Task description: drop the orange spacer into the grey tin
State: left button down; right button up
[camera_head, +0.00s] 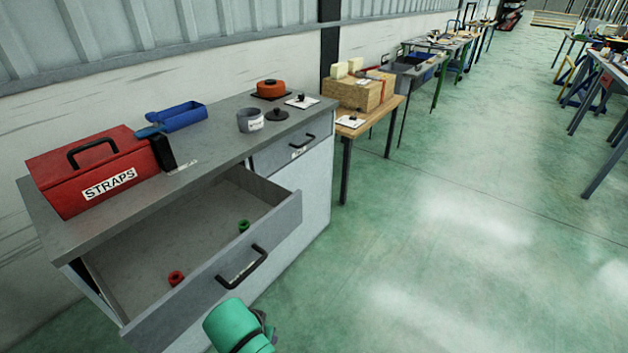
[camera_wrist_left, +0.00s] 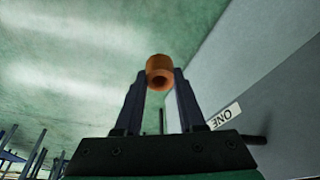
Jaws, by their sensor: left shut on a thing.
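The orange spacer (camera_wrist_left: 158,66) is a short ring-shaped piece held between the fingertips of my left gripper (camera_wrist_left: 160,84) in the left wrist view. In the head view my teal left wrist is low at the bottom centre, in front of the open drawer's front, and the spacer cannot be made out there. The grey tin (camera_head: 250,121) stands upright on the cabinet top, open at the top, with a white label. My left gripper is well below and in front of it, apart from it. My right gripper is not in view.
The open drawer (camera_head: 282,215) juts out, holding a red spacer (camera_head: 176,278) and a green spacer (camera_head: 244,226). A red STRAPS toolbox (camera_head: 92,170), blue bin (camera_head: 182,116), dark lid (camera_head: 277,114) and orange round object (camera_head: 271,88) stand on the cabinet top.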

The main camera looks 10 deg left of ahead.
aim_at(249, 128)
jog(key=i+l+z, duration=0.35)
jog(key=i+z, duration=0.35)
jog(key=i, duration=0.25)
